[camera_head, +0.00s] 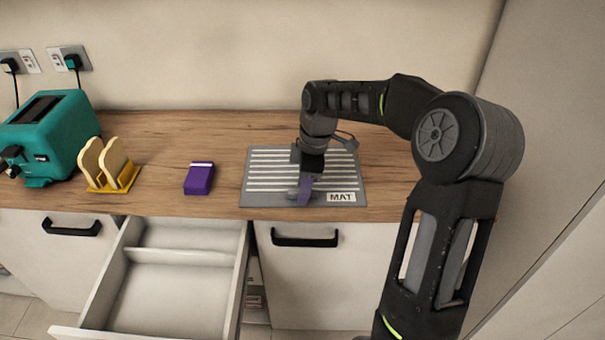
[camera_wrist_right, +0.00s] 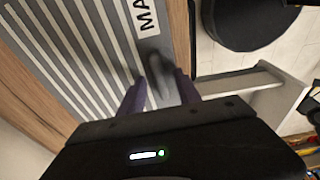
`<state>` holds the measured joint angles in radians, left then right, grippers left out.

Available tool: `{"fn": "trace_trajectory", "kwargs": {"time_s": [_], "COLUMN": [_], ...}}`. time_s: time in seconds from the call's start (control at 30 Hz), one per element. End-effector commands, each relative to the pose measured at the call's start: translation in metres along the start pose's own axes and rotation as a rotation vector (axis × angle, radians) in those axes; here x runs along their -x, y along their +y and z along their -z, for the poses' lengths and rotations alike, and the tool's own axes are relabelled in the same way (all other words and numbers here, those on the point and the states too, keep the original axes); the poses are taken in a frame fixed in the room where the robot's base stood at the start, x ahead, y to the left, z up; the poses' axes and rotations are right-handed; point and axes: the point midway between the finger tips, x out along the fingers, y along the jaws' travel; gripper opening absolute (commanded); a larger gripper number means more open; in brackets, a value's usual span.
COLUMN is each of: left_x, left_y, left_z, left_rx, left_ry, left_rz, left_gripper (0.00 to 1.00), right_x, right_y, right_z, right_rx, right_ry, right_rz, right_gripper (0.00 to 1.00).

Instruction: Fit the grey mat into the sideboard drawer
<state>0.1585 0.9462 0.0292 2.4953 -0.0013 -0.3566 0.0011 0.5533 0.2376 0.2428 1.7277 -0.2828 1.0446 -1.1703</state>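The grey mat (camera_head: 256,192) lies flat on the wooden worktop, with pale stripes and a "MAT" label at its front right. It also fills much of the right wrist view (camera_wrist_right: 75,60). The sideboard drawer (camera_head: 180,285) is pulled out below the worktop, to the left of the mat. It looks empty, and a divider crosses it near the back. My right gripper (camera_head: 304,196) points down over the mat's front middle. Its purple fingers (camera_wrist_right: 160,92) stand apart, with a dark grey lump between their tips; I cannot tell exactly what it is. My left gripper is out of view.
A purple box (camera_head: 199,179) lies left of the mat. A yellow toast rack (camera_head: 113,178) with two slices and a teal toaster (camera_head: 48,135) stand further left. A closed cupboard front with a black handle (camera_head: 304,240) is below the mat. A tall pale panel bounds the right.

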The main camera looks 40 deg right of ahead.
Motion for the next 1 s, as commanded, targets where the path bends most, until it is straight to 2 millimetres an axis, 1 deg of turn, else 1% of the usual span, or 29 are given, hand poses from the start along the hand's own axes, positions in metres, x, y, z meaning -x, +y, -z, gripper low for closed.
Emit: {"fn": "trace_trajectory", "kwargs": {"time_s": [0.6, 1.0], "left_x": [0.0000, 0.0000], "left_y": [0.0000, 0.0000], "left_z": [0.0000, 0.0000], "left_rx": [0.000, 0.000], "left_ry": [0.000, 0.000], "left_rz": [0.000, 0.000], "left_gripper": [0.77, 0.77], "right_x": [-0.0011, -0.0011], "right_y": [0.0002, 0.0002], "right_z": [0.0000, -0.0001], "right_rx": [-0.001, -0.001], "right_ry": [0.000, 0.000], "right_rz": [-0.001, -0.001], "right_gripper": [0.39, 0.06]}}
